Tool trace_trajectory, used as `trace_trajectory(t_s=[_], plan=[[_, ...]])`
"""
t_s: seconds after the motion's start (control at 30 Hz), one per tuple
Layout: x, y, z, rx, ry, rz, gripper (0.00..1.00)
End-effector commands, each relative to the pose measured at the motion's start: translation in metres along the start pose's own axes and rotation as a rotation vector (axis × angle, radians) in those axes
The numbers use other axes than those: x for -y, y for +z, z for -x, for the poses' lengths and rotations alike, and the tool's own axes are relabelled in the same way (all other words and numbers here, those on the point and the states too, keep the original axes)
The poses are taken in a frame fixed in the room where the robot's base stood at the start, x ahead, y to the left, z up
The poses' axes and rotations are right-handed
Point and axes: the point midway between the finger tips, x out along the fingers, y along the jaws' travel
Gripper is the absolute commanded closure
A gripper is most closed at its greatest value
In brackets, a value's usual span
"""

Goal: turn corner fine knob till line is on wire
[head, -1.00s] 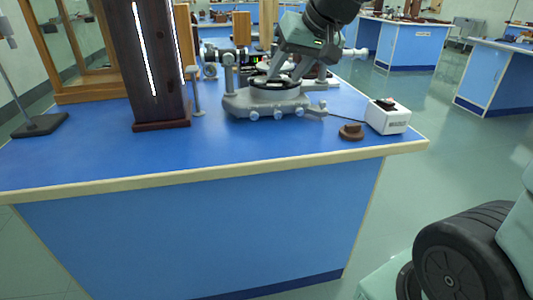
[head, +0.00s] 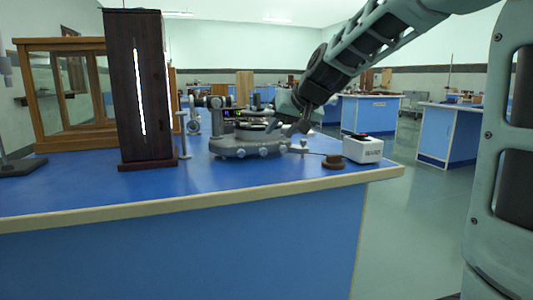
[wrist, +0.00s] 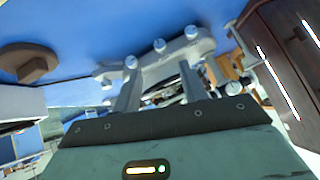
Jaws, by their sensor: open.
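The grey spectrometer (head: 250,148) stands on the blue bench, with several pale round knobs along its front edge. One front knob (head: 264,151) is near the middle. My gripper (head: 297,127) is over the spectrometer's right side. Knobs (wrist: 160,45) show beyond the fingertips there. I cannot tell whether a finger touches the instrument. A small dark display (head: 236,114) with coloured marks is behind it. The line and wire cannot be made out.
A tall dark wooden case with a bright slit (head: 118,110) stands at left. A white box (head: 364,150) and a brown round piece (head: 333,162) sit at right, near the bench edge. A glass-sided wooden cabinet (head: 38,110) is behind. The bench's front strip is clear.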

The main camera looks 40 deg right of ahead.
Motion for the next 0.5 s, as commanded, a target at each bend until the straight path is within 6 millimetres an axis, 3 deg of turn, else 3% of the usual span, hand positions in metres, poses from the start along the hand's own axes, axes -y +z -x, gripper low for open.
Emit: trace_trajectory(t_s=[0.2,0.5], plan=[[-0.001,0.003,-0.049,0.004,-0.001,-0.002,0.57],[0.001,0.001,-0.091,0.002,-0.002,0.000,0.57]])
